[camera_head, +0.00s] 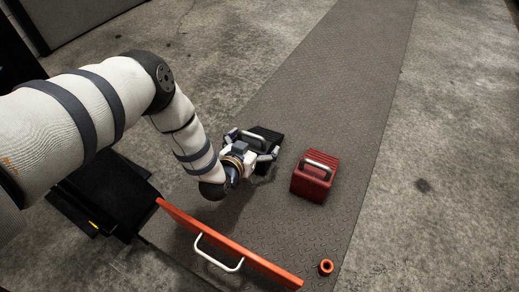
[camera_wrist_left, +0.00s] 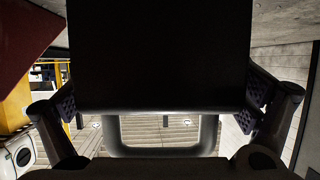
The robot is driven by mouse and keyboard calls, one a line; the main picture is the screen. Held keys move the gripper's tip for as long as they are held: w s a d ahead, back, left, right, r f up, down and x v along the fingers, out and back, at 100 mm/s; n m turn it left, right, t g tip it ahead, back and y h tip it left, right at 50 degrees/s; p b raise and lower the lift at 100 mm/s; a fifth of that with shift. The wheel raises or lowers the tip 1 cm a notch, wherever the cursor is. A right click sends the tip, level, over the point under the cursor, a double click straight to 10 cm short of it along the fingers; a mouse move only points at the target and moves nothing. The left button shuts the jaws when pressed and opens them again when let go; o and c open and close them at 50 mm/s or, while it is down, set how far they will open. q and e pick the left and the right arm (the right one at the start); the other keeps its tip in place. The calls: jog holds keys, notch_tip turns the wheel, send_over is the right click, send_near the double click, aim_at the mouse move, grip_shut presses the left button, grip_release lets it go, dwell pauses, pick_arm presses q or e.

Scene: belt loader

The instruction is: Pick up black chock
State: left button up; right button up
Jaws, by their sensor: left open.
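The black chock (camera_head: 267,136) sits on the dark ribbed mat, with a pale handle on its near side. My left gripper (camera_head: 257,149) is right at it, its fingers spread on either side of the handle and partly covering the chock. In the left wrist view the black chock (camera_wrist_left: 160,55) fills the upper middle, with its grey handle (camera_wrist_left: 162,151) below. The open fingers of the left gripper (camera_wrist_left: 165,115) stand at the left and right of it. Whether the fingers touch it I cannot tell. My right gripper does not show.
A red chock (camera_head: 315,176) with a grey handle stands just right of the black one. The mat (camera_head: 345,70) is clear farther back.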

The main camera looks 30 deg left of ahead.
pick_arm(q)
jog(key=shift+r, duration=0.1)
jog(key=c, duration=1.6)
